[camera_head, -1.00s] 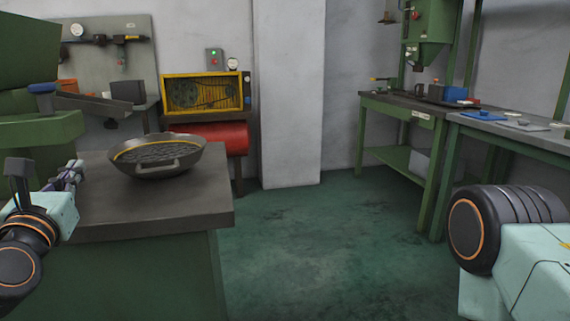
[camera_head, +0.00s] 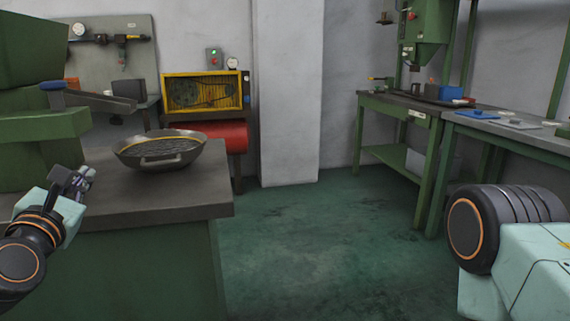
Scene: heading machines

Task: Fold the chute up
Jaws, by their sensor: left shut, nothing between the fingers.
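The chute (camera_head: 102,102) is a grey trough on the green machine at the left. It slopes slightly down to the right, and its right end is behind and above the round pan (camera_head: 160,163). A blue part (camera_head: 52,86) sits at its left end. My left gripper (camera_head: 84,176) is shut and empty. It is over the left part of the grey bench top, lower in the picture than the chute and apart from it. Of my right arm only dark and pale links show at the right edge; its gripper is out of view.
The pan stands on the grey bench top (camera_head: 190,195), full of small dark pieces. Behind are a yellow-framed belt guard (camera_head: 205,92) and a red cylinder (camera_head: 228,136). A green workbench (camera_head: 400,103) stands at the right. The green floor between is clear.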

